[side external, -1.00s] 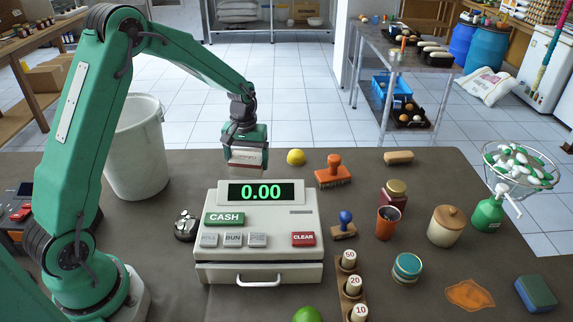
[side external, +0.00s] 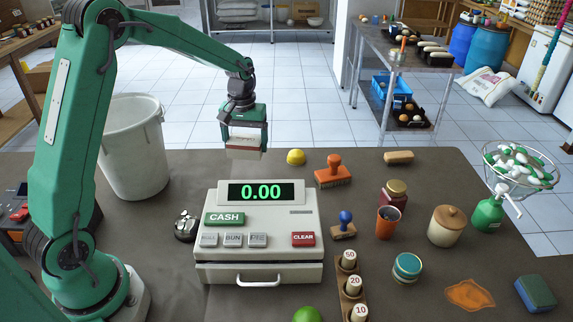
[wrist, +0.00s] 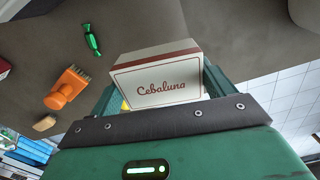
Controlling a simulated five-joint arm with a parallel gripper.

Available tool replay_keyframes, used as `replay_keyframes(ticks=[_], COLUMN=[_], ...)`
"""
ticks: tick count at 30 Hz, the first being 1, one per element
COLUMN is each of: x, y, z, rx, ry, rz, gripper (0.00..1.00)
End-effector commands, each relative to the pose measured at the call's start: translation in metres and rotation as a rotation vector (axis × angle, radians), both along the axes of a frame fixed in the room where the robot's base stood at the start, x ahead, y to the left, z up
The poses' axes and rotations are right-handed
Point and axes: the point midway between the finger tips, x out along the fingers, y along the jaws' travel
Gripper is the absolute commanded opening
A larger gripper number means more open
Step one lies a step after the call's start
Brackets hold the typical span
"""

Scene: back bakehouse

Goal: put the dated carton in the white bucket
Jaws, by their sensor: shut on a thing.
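A small white carton (side external: 243,148) with a dark red stripe is held in my gripper (side external: 244,146), above the far side of the counter behind the cash register. In the wrist view the carton (wrist: 156,80) sits between the fingers, showing the word "Cebaluna" in red; I see no date on the faces in view. My gripper is shut on it, and the carton hangs clear of the counter.
The cash register (side external: 260,230) stands in front of my gripper, with a call bell (side external: 187,226) at its left. A yellow ball (side external: 296,157) and an orange stamp brush (side external: 333,172) lie to the right. The air between gripper and bucket looks clear.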

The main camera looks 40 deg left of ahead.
Motion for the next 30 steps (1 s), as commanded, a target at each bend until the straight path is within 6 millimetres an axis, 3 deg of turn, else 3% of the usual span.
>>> replay_keyframes(ticks=[5,11,24,30], x=[0.0,0.001,0.001,0.0], y=[0.0,0.0,0.0,0.0], z=[0.004,0.029,0.151,0.184], rx=[0.0,0.001,0.001,0.001], ry=[-0.001,-0.005,-0.005,-0.003], rz=[0.0,0.0,0.0,0.0], gripper=[0.56,0.56,0.56,0.56])
